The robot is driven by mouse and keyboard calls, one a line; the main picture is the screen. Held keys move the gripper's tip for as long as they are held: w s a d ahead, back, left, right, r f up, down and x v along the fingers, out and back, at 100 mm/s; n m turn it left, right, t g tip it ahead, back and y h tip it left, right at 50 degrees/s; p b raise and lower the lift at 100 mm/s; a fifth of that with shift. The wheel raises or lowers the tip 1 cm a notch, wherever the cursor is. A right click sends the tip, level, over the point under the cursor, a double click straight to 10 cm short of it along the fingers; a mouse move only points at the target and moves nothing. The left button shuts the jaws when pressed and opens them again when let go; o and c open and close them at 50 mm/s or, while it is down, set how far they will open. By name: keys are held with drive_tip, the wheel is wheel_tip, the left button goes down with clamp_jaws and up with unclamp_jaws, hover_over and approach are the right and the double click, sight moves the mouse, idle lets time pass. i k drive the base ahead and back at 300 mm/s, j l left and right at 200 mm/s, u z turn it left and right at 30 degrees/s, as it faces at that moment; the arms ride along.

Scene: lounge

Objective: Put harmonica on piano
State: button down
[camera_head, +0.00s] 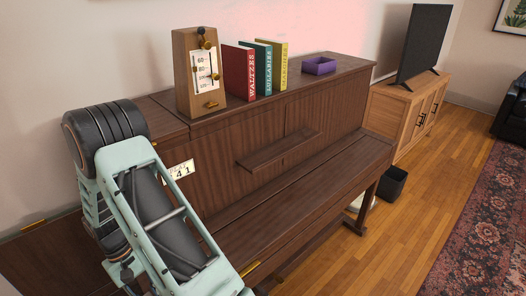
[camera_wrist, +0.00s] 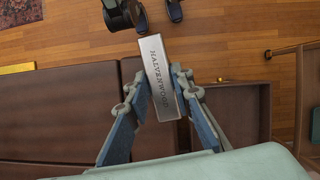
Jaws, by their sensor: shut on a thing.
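A silver, box-shaped harmonica (camera_wrist: 157,58) with dark lettering is between the blue-padded fingers of my gripper (camera_wrist: 163,88) in the wrist view. The gripper is shut on it, and the harmonica's far end sticks out past the fingers. The brown upright piano (camera_head: 225,155) stands against the wall in the head view, with its long lower ledge and flat top showing. My arm covers its left part. The gripper and harmonica do not show in the head view. Dark brown wooden surfaces (camera_wrist: 60,115) lie below the gripper in the wrist view; I cannot tell if the harmonica touches them.
On the piano top stand a wooden metronome (camera_head: 199,72), several upright books (camera_head: 263,68) and a purple tray (camera_head: 319,65). The lower ledge (camera_head: 300,185) looks clear. A dark bin (camera_head: 391,184) and a television cabinet (camera_head: 408,112) stand beyond the piano's right end.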

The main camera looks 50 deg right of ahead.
sight(289, 78)
drive_tip(key=k+l, duration=0.15)
drive_tip(key=k+l+z, duration=0.1)
drive_tip(key=l, duration=0.25)
drive_tip(key=k+l+z, duration=0.1)
drive_tip(key=l, duration=0.55)
drive_tip(key=k+l, duration=0.1)
drive_tip(key=l, duration=0.6)
drive_tip(key=k+l+z, duration=0.15)
drive_tip(key=l, duration=0.5)
